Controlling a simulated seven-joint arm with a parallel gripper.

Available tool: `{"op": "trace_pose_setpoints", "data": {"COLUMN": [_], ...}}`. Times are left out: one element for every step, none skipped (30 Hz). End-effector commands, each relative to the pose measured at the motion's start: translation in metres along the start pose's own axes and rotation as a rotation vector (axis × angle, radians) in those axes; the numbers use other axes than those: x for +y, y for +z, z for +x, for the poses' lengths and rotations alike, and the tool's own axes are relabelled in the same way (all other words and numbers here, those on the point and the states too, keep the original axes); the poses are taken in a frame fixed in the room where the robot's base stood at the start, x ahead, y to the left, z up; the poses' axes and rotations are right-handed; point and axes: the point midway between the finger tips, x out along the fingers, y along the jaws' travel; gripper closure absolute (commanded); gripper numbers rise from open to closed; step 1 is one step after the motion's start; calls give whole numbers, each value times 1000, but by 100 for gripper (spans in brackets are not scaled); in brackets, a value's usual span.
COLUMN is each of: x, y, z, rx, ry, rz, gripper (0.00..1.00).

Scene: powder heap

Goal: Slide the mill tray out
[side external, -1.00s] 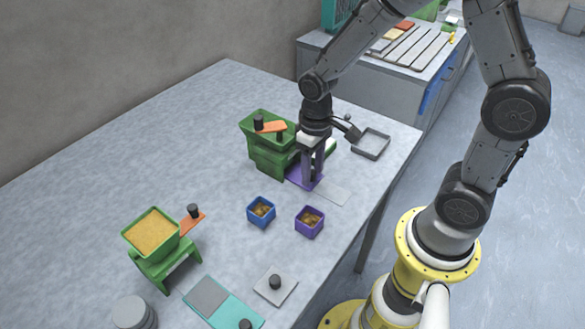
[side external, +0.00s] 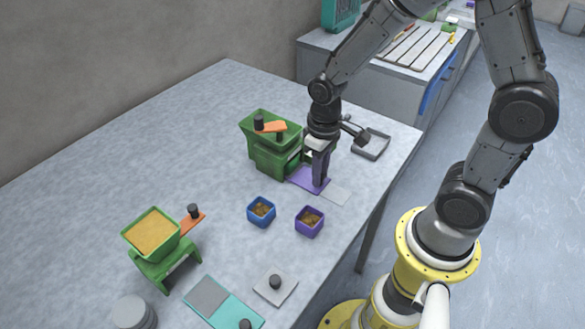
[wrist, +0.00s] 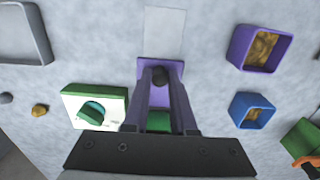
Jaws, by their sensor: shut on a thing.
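The green mill (side external: 262,157), with an orange crank arm on top, stands at the middle of the table. Its purple tray (side external: 300,177) sticks out toward the front right, over part of a flat grey strip (side external: 339,196). My gripper (side external: 318,184) points down at the tray's outer end. In the wrist view my gripper (wrist: 160,75) is shut on the tray's black knob (wrist: 160,76), and the purple tray (wrist: 146,67) lies flat below the fingers. The tray's inner end is hidden by the fingers and the mill.
A blue box (side external: 261,212) and a purple box (side external: 310,222) with brown lumps stand in front. A grey open tray (side external: 381,146) lies behind my gripper. A second green mill (side external: 163,262) stands front left. The table's left side is clear.

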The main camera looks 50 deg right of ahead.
Motion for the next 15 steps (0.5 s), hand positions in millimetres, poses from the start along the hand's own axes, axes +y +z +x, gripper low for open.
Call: {"op": "trace_pose_setpoints", "data": {"x": [0,0,0,0,0,0,0,0,0,0,0,0,0,0,0], "y": [4,6,9,11,13,16,18,20,23,25,27,30,32,35,37], "z": [-1,-1,-1,-1,-1,-1,-1,-1,-1,-1,-1,-1,-1,-1,-1], "rx": [2,2,2,2,2,2,3,2,1,2,2,3,2,2,3], "ry": [0,0,0,0,0,0,0,0,0,0,0,0,0,0,0], "rz": [0,-1,-1,-1,-1,-1,-1,-1,-1,-1,-1,-1,-1,-1,-1], "gripper": [100,100,100,100,100,100,100,100,100,100,100,100,100,100,100]}}
